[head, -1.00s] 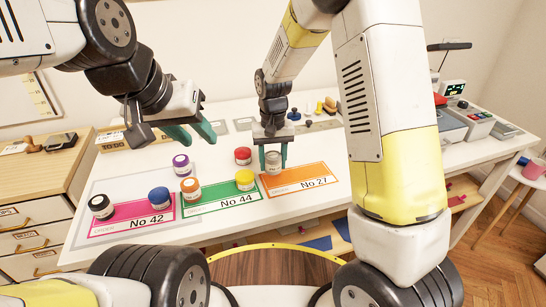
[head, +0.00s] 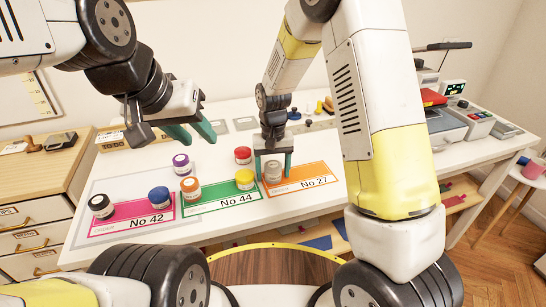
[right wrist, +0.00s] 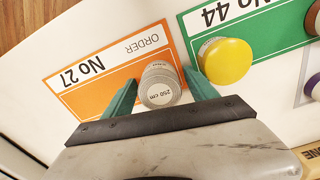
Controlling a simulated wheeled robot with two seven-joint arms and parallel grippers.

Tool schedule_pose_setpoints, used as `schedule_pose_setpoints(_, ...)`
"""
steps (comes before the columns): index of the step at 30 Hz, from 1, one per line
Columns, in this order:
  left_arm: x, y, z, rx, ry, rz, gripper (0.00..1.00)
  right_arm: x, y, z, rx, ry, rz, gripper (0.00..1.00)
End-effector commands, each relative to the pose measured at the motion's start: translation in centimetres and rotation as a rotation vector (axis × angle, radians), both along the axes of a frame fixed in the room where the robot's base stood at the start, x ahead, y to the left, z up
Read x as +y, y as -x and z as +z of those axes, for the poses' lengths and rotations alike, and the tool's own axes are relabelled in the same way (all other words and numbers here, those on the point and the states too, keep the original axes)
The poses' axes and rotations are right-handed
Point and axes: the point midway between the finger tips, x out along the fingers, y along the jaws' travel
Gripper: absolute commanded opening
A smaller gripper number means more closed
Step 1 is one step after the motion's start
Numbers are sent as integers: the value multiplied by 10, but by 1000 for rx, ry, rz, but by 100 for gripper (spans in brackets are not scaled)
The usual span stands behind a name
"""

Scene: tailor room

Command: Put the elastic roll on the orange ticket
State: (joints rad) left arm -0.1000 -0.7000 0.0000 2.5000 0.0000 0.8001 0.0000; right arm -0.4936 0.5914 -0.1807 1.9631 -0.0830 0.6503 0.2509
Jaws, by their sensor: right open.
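A grey roll labelled 250 cm, the elastic roll (head: 273,173), stands upright at the left end of the orange ticket No 27 (head: 310,176). In the right wrist view the roll (right wrist: 160,85) overlaps the end of the orange ticket (right wrist: 100,80); its base is partly hidden, so I cannot tell if all of it is on the ticket. My right gripper (head: 273,174) is open, one finger on each side of the roll, with gaps visible in the right wrist view (right wrist: 160,90). My left gripper (head: 202,138) is open and empty above the table's left part.
A green ticket No 44 (head: 222,204) lies just left, with yellow (head: 245,179), red (head: 243,155) and orange (head: 190,187) rolls on or near it. A pink ticket No 42 (head: 130,219) carries black and blue rolls. A purple roll (head: 181,163) stands behind.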

Motion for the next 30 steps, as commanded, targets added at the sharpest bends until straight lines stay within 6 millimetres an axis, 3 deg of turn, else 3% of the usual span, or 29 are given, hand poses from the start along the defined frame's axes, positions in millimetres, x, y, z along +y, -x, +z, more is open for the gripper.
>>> schedule_pose_setpoints(5, 0, 0, 0, 0, 0, 0, 36, 1, -1, 17, -5, -2, 0, 67)
schedule_pose_setpoints(18, 0, 0, 0, 0, 0, 0, 36, 1, -1, 104, -4, -3, 1, 67)
schedule_pose_setpoints(23, 0, 0, 0, 0, 0, 0, 36, 0, 0, 120, -3, -1, 0, 67)
schedule_pose_setpoints(26, 0, 0, 0, 0, 0, 0, 36, -6, 3, 131, -12, -14, -5, 67)
schedule_pose_setpoints(30, 0, 0, 0, 0, 0, 0, 36, -31, 20, 165, -66, -72, -25, 67)
